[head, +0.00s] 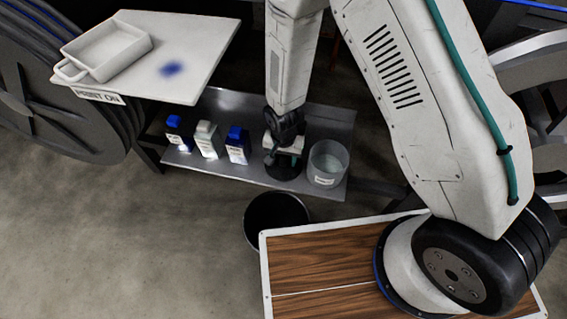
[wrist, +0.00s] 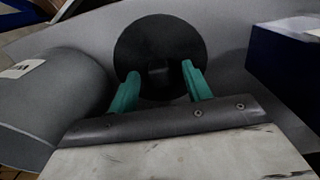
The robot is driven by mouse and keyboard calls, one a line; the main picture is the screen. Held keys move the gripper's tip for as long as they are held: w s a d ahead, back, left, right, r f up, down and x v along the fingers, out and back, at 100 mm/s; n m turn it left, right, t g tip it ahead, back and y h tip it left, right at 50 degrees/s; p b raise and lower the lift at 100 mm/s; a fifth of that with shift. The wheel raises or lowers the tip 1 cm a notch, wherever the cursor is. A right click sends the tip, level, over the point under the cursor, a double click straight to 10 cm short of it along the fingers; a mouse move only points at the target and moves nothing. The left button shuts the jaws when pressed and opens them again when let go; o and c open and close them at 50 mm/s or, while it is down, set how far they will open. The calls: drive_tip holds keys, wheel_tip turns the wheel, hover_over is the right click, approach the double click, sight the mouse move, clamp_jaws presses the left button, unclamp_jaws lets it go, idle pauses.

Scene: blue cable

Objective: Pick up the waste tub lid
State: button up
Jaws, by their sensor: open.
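The waste tub lid is a round black disc with a raised knob in its middle. It lies on the grey metal shelf in the head view (head: 284,174), partly hidden by my gripper (head: 285,158). In the wrist view the lid (wrist: 150,38) is straight ahead of my gripper (wrist: 160,71). The green fingers are open, one on each side of the dark knob. I cannot tell whether they touch it. The black waste tub (head: 277,222) stands on the floor in front of the shelf, beside the wooden top.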

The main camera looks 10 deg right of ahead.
clamp_jaws()
idle(0.3)
